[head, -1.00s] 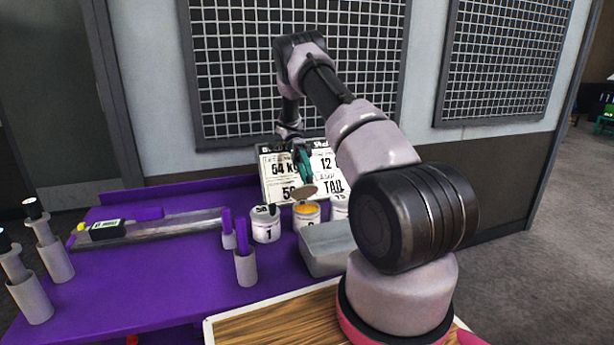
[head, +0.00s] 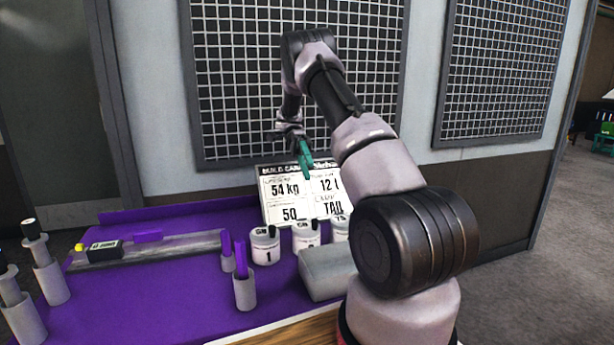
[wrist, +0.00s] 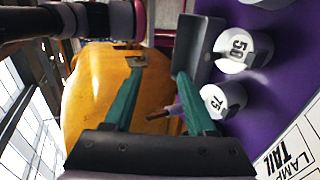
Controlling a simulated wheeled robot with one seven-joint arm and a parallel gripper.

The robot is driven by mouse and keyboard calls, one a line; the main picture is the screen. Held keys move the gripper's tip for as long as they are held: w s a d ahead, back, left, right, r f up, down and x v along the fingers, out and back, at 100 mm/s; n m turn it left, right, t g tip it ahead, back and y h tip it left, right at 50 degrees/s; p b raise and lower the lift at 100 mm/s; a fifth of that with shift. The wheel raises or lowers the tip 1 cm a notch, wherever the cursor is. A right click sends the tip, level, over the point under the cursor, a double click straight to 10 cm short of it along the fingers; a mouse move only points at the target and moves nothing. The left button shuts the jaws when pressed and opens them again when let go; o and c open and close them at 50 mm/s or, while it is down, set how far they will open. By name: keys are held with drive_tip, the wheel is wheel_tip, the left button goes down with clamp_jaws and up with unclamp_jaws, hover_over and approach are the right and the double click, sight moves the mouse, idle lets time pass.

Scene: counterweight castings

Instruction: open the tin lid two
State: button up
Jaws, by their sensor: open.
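Three white tins stand in a row on the purple bench: tin 1 (head: 266,250), tin two (head: 306,238) in the middle, and a third tin (head: 341,229) at the right. Tin two's top looks pale and covered, with no orange contents showing; its number is hard to read.
A printed card (head: 285,193) stands behind the tins, close below my gripper. A grey box (head: 325,274) is in front of the tins. Purple sticks in a grey cup (head: 244,292) are at left. Bare purple bench (head: 170,290) lies further left.

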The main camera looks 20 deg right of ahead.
idle(0.4)
drive_tip(key=s+a+r+n+t+h, duration=0.1)
drive_tip(key=s+r+n+t, duration=0.65)
drive_tip(key=r, duration=0.65)
drive_tip(key=s+a+r+n+t+y, duration=0.1)
drive_tip(key=s+a+r+n+t, duration=0.1)
drive_tip(key=s+t, duration=0.4)
drive_tip(key=s+a+r+n+t, duration=0.3)
drive_tip(key=s+a+n+t, duration=0.2)
drive_tip(key=s, duration=0.5)
drive_tip(key=shift+s+a+t+y, duration=0.3)
drive_tip(key=shift+a+t+y, duration=0.1)
drive_tip(key=shift+a+t, duration=0.45)
drive_tip(key=shift+w, duration=0.1)
